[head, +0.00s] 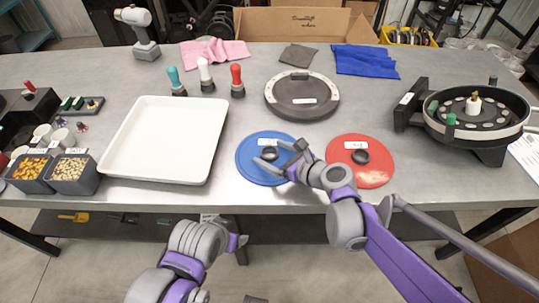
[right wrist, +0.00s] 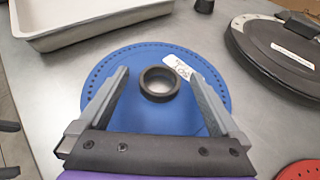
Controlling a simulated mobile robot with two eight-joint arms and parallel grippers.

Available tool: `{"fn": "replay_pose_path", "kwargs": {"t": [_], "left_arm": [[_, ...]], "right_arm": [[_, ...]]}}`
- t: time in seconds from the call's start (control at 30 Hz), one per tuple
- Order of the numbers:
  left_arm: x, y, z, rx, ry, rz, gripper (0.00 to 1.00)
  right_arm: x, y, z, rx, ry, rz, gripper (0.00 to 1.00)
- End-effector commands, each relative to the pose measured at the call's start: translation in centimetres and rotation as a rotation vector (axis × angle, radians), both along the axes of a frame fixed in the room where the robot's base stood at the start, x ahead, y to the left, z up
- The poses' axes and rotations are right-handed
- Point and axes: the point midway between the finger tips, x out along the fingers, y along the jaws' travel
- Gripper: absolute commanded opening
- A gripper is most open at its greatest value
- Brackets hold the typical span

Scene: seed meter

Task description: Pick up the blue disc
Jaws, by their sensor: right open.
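The blue disc (head: 247,172) lies flat on the table, between the white tray and the red disc. It has a raised black ring at its centre, a white label beside it and small holes near its rim. My right gripper (head: 277,158) is over the disc. In the right wrist view the blue disc (right wrist: 140,61) fills the middle, and the open fingers of the right gripper (right wrist: 158,82) stand on either side of the black ring (right wrist: 159,84), apart from it. My left arm (head: 190,255) is low in front of the table; its jaws are not clear.
A red disc (head: 375,174) lies right of the blue one. A white tray (head: 127,167) stands to the left. A dark round lid (head: 302,112) lies behind, and a seed meter housing (head: 480,137) stands at the far right. Coloured-handled tools (head: 237,89) stand behind the tray.

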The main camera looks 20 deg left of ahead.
Motion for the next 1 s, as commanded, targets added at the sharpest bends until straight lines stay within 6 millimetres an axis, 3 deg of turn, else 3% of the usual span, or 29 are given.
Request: {"fn": "replay_pose_path", "kwargs": {"t": [0.07,0.6,0.87,1.0], "left_arm": [[0.0,0.0,0.0,0.0,0.0,0.0,0.73],[0.0,0.0,0.0,0.0,0.0,0.0,0.73],[0.0,0.0,0.1,0.0,0.0,0.0,0.73],[0.0,0.0,0.5,0.0,-0.001,0.0,0.73]], "right_arm": [[0.0,0.0,0.0,0.0,0.0,0.0,0.99],[0.0,-0.1,0.0,0.0,0.0,0.0,0.02],[0.0,-0.1,0.4,0.0,0.0,0.0,0.02],[0.0,-0.1,2.2,0.0,0.0,0.0,0.02]]}}
